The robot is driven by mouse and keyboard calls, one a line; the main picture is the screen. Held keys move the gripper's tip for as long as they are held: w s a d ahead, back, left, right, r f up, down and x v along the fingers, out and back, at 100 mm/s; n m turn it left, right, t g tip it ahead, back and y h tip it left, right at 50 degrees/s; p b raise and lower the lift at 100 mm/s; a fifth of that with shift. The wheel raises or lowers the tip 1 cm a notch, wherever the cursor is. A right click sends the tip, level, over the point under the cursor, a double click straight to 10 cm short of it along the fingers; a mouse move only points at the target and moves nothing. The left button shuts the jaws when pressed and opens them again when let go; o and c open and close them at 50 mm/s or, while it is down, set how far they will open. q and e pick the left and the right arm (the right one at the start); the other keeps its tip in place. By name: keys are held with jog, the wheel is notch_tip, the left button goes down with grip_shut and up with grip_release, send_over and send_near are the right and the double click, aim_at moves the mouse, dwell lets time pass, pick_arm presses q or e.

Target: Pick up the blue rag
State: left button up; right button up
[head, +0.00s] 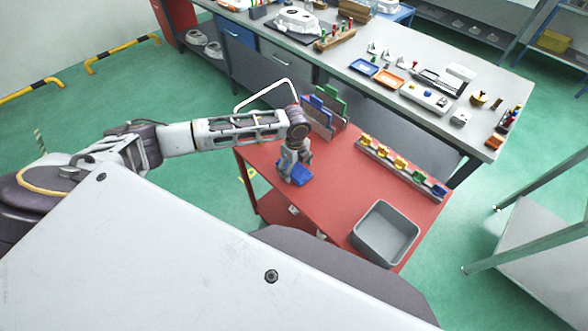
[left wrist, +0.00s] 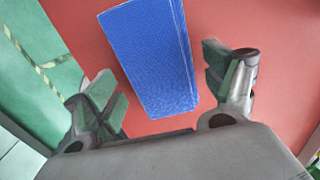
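The blue rag (head: 301,173) lies on the red top of a cart (head: 330,195), near its left end. In the left wrist view the rag (left wrist: 150,55) is a folded blue block, its near end between my open fingers. My left gripper (head: 291,178) is just above the rag and covers part of it in the head view. In the left wrist view the two fingers of my left gripper (left wrist: 163,92) stand apart on either side of the rag, with red surface showing between each finger and the rag. My right gripper is not in view.
A grey bin (head: 384,233) stands at the cart's near right. A rack with coloured pieces (head: 400,165) lies along the far edge. Upright blue and green panels (head: 325,108) stand behind my gripper. A workbench (head: 340,75) with parts is beyond.

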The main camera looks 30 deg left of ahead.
aim_at(296, 169)
pick_arm(q)
jog(key=c, duration=0.8)
jog(key=shift+r, duration=0.15)
jog(key=shift+c, duration=0.2)
notch_tip(296, 169, up, 10)
jog(key=shift+b, duration=0.3)
jog(key=o, duration=0.3)
jog(key=shift+c, duration=1.4)
jog(key=shift+f+y, duration=0.2)
jog(key=shift+y, duration=0.2)
